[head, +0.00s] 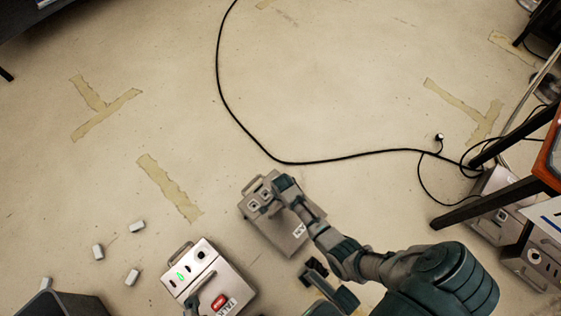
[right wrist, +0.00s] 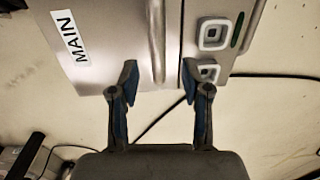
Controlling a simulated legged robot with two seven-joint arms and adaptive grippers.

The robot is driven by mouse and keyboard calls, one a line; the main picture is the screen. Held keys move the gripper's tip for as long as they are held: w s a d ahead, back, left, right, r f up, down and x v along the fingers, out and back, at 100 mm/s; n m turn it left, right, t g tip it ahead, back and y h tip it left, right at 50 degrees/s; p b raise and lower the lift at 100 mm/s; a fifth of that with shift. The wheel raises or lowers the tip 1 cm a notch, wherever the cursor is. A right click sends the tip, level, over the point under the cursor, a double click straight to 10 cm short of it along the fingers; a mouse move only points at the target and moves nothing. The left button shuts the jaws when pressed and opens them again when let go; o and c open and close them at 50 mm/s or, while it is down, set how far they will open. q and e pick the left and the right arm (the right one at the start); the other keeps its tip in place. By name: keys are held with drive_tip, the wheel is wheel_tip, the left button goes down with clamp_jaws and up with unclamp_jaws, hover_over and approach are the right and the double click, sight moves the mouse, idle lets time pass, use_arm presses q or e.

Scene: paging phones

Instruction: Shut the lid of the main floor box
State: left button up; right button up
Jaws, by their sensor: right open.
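The main floor box (head: 277,222) is a grey metal box at the bottom centre of the head view. In the right wrist view it fills the top (right wrist: 115,40), with a MAIN label (right wrist: 70,52), a raised bar and white-framed square sockets (right wrist: 213,34) beside a green slot. I cannot tell which panel is the lid or how far it stands open. My right gripper (head: 284,184) is over the box's upper end in the head view. Its two fingers (right wrist: 160,85) are apart with nothing held, by the box's edge; contact is unclear.
A second grey box (head: 222,282) with a green light and red label stands to the lower left. Several small white blocks (head: 98,251) lie left of it. A black cable (head: 285,161) crosses the floor behind. Table legs (head: 485,203) and more boxes (head: 497,213) are at right.

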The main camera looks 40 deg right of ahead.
drive_tip(key=shift+s+r, duration=0.1)
drive_tip(key=shift+r, duration=1.7)
